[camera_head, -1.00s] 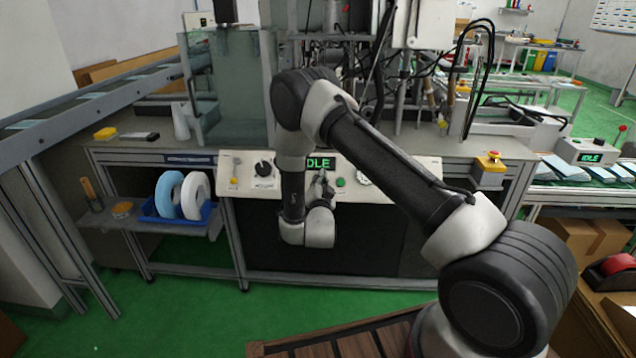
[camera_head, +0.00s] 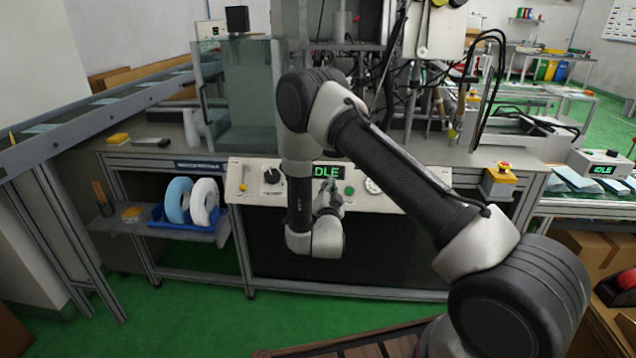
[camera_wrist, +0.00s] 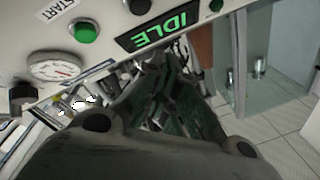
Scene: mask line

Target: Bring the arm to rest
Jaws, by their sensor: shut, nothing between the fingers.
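My arm (camera_head: 400,170) reaches from the lower right, bends at a high elbow and hangs down in front of the machine's control panel (camera_head: 255,190). My gripper (camera_head: 328,197) is at its end, close in front of the panel and below the green IDLE display (camera_head: 328,171). It is small and partly hidden by my wrist in the head view. In the wrist view my gripper (camera_wrist: 162,75) points toward the panel, its dark fingers shut and empty, just below the IDLE display (camera_wrist: 152,30). I cannot tell the exact gap to the panel.
The panel carries a green button (camera_wrist: 85,32) and a gauge (camera_wrist: 55,67). Left stands a shelf with a blue bin (camera_head: 180,229) holding white and blue rolls (camera_head: 204,202). An emergency stop box (camera_head: 498,180) is at the right. Green floor (camera_head: 190,315) is free in front.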

